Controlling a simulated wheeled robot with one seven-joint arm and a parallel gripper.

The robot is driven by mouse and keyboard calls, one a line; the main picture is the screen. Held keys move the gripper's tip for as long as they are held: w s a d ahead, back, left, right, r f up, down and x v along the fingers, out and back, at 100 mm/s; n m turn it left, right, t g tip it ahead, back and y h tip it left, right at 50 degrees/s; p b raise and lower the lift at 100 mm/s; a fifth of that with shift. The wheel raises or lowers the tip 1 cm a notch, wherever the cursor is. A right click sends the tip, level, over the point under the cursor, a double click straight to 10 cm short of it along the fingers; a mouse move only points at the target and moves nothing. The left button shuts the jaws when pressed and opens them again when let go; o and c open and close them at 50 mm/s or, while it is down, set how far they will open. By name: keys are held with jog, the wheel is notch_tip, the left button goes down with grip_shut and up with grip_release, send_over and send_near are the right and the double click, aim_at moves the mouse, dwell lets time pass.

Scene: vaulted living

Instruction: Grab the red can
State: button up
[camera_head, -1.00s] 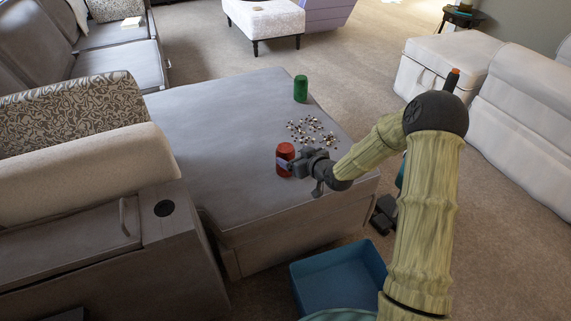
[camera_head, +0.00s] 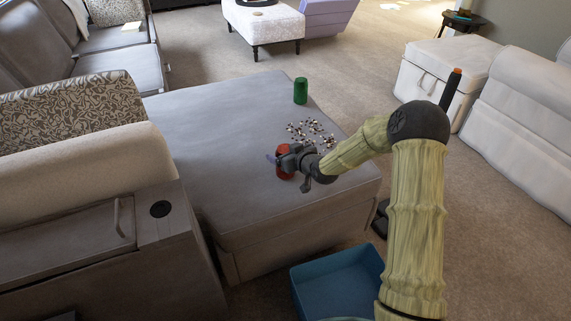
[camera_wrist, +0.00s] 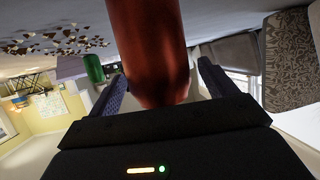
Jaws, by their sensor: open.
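The red can (camera_head: 284,173) stands on the grey ottoman top (camera_head: 215,150), near its right front part. My gripper (camera_head: 278,160) is at the can and hides much of its middle in the head view. In the wrist view the red can (camera_wrist: 150,45) is large and close, reaching down between the two open fingers of my gripper (camera_wrist: 160,88). A finger shows on each side of it. I cannot tell whether either finger touches the can.
A green can (camera_head: 300,91) stands farther back on the ottoman. Small dark and white pieces (camera_head: 311,132) lie scattered between the two cans. A blue open bin (camera_head: 335,280) is on the floor in front. The ottoman's left part is clear.

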jog(key=shift+a, duration=0.1)
jog(key=shift+s, duration=0.1)
jog(key=c, duration=1)
notch_tip(320, 180, up, 10)
jog(key=p, duration=0.4)
jog(key=shift+c, duration=0.2)
